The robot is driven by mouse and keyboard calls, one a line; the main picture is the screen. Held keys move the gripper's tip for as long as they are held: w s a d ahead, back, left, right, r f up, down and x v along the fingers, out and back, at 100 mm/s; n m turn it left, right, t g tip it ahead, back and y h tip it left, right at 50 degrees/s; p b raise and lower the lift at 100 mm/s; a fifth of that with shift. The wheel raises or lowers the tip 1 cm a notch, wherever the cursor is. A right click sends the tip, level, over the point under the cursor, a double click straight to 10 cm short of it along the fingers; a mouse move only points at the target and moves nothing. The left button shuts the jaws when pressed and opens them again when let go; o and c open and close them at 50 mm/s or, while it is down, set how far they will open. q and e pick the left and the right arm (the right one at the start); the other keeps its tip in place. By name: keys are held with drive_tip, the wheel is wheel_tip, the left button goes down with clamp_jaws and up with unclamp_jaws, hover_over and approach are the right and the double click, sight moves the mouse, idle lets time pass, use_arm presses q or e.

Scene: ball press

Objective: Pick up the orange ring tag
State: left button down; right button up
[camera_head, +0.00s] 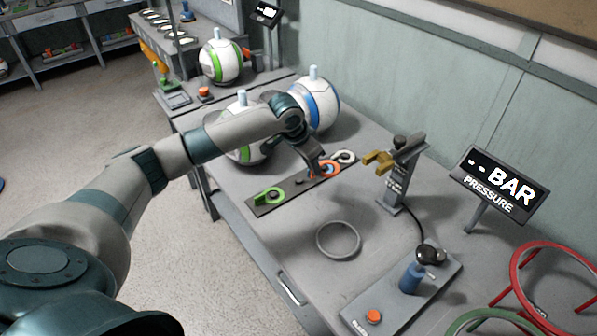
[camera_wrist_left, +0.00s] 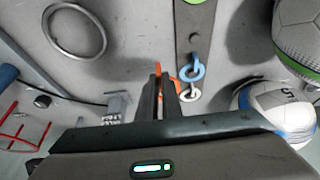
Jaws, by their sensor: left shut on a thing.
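The orange ring tag (camera_head: 331,168) is at the fingertips of my left gripper (camera_head: 318,172), above the far end of a dark strip on the table. In the left wrist view the orange tag (camera_wrist_left: 172,70) shows between the two shut fingers (camera_wrist_left: 165,80), left of the strip. I cannot tell how far it is above the table. A blue ring tag (camera_wrist_left: 193,68) and a white ring tag (camera_wrist_left: 190,93) are close to the right of the fingers. A green ring tag (camera_head: 268,196) lies at the strip's near end. My right gripper is not in view.
A grey ring (camera_head: 338,240) lies on the table. A post with a brass-coloured clamp (camera_head: 378,160) and a pressure display (camera_head: 495,188) stand to the right. Balls, one with blue panels (camera_head: 322,103), sit behind my arm. A pump base (camera_head: 405,295) and red ring stand (camera_head: 555,280) are at the front right.

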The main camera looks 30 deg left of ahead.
use_arm(q)
drive_tip(key=shift+w+d+r, duration=0.1)
drive_tip(key=shift+d+r, duration=0.2)
drive_tip(key=shift+d, duration=0.2)
drive_tip(key=shift+d+r, duration=0.3)
drive_tip(key=shift+d, duration=0.2)
drive_tip(key=s+d+n+y, duration=0.1)
drive_tip(key=s+d+n, duration=0.1)
drive_tip(key=s+d, duration=0.3)
drive_tip(key=s+d+n, duration=0.2)
drive_tip(key=s+d, duration=0.3)
drive_tip(key=s, duration=0.8)
drive_tip(key=shift+d+f+y, duration=0.35)
drive_tip(key=shift+f+y, duration=0.05)
drive_tip(key=shift+f, duration=0.05)
